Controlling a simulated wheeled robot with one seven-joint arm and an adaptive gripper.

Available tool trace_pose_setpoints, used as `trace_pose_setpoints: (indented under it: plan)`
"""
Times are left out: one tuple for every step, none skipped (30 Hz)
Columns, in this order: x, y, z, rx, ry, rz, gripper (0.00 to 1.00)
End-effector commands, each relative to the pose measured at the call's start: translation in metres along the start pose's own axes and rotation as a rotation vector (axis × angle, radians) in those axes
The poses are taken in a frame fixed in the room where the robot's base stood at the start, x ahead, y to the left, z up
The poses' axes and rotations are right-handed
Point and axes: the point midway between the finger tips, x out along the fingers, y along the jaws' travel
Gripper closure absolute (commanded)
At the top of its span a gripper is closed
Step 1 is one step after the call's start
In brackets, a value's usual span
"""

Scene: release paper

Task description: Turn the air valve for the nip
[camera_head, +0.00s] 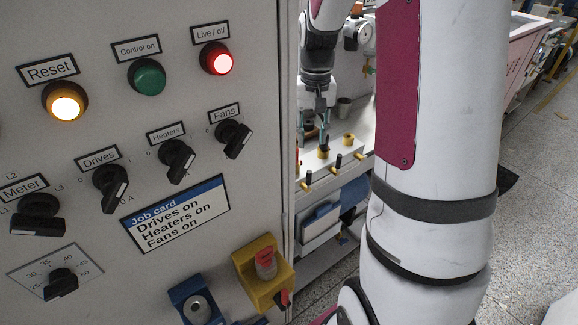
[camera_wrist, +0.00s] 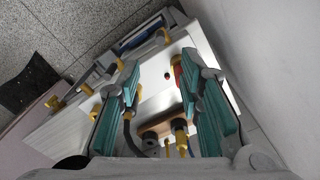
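My gripper (camera_head: 318,115) points down above a white bench unit (camera_head: 325,172) beyond the control cabinet. In the wrist view its teal fingers (camera_wrist: 160,72) are spread apart, with nothing seen between the tips but the white top. Small yellow and black fittings (camera_head: 337,162) line the unit's front edge; in the wrist view they show as yellow stubs (camera_wrist: 87,89). A red and yellow fitting (camera_wrist: 178,72) sits beside the right finger. A yellow fitting with a black cap (camera_head: 323,152) stands below my gripper. No label shows which one is the nip air valve.
The grey cabinet (camera_head: 240,190) at left has switches, a lit amber Reset lamp (camera_head: 65,103), a lit red lamp (camera_head: 216,58) and a job card (camera_head: 174,212). A grey wall (camera_wrist: 265,70) is close at right in the wrist view.

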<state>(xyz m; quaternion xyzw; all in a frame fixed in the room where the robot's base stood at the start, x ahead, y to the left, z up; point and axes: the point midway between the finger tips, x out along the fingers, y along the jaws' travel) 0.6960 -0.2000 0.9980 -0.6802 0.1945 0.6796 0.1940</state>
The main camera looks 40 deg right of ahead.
Motion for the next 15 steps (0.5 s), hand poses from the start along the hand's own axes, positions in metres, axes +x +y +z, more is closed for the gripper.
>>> trace_pose_setpoints:
  plan:
    - [0.005,0.001,0.001,0.001,-0.004,0.001,0.67]
    - [0.009,0.0,0.001,0.001,-0.005,0.001,0.67]
    - [0.015,0.0,0.001,0.0,-0.004,0.0,0.67]
    - [0.019,0.0,0.001,0.0,-0.005,0.0,0.67]
    - [0.025,0.0,0.002,0.0,-0.005,0.0,0.67]
    - [0.033,0.0,0.002,-0.001,-0.007,0.0,0.67]
    - [0.039,0.0,0.002,-0.001,-0.007,0.0,0.67]
    - [0.044,0.0,0.002,-0.001,-0.006,0.0,0.67]
    - [0.053,0.0,0.002,-0.001,-0.006,0.0,0.67]
    - [0.059,0.0,0.002,-0.001,-0.007,0.0,0.67]
    - [0.064,0.0,0.002,-0.001,-0.006,0.0,0.67]
    - [0.073,0.0,0.002,-0.001,-0.007,0.0,0.67]
    - [0.078,0.0,0.002,-0.001,-0.006,0.0,0.67]
    - [0.084,0.0,0.002,-0.001,-0.006,0.0,0.67]
    - [0.091,0.0,0.002,0.0,-0.005,0.0,0.67]
